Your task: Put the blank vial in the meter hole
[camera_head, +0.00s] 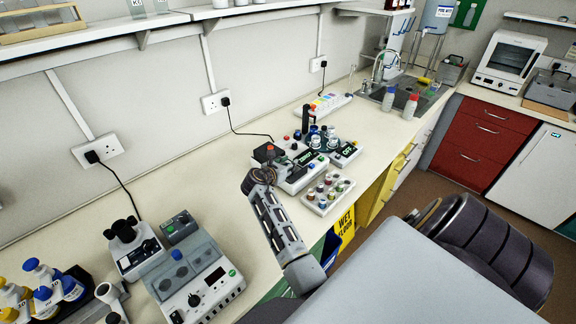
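A vial tray (311,201) stands on the bench at the middle right and holds several small vials with coloured caps. Which one is the blank vial cannot be told at this size. Behind the tray is a white instrument with a dark display (307,157), which looks like the meter; its hole cannot be made out. A small red spot shows by the fingertips.
A grey bench device (205,298) with knobs and a display stands at the lower left, beside blue- and yellow-capped bottles (50,283).

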